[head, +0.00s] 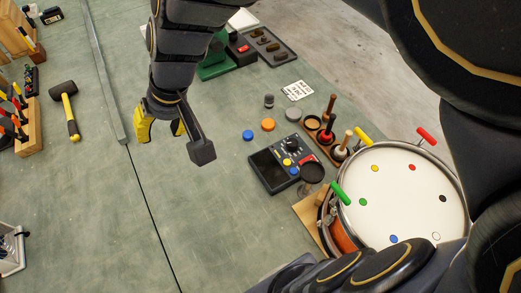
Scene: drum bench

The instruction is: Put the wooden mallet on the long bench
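My gripper (160,128) hangs over the green work surface left of centre, with its two yellow fingertips apart and nothing between them. Several mallets with wooden handles stand upright in a dark rack (316,137) right of centre. I cannot tell which is the wooden mallet. My gripper is well to the left of the rack. The bench surface (215,220) spans the view, with a dark seam; I cannot tell which part is the long bench.
A drum (405,195) with coloured pegs stands at the right, beside a black control box (275,170). A black-headed hammer (67,108) with a yellow handle lies at the left, near a wooden tool rack (30,130). The lower middle surface is clear.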

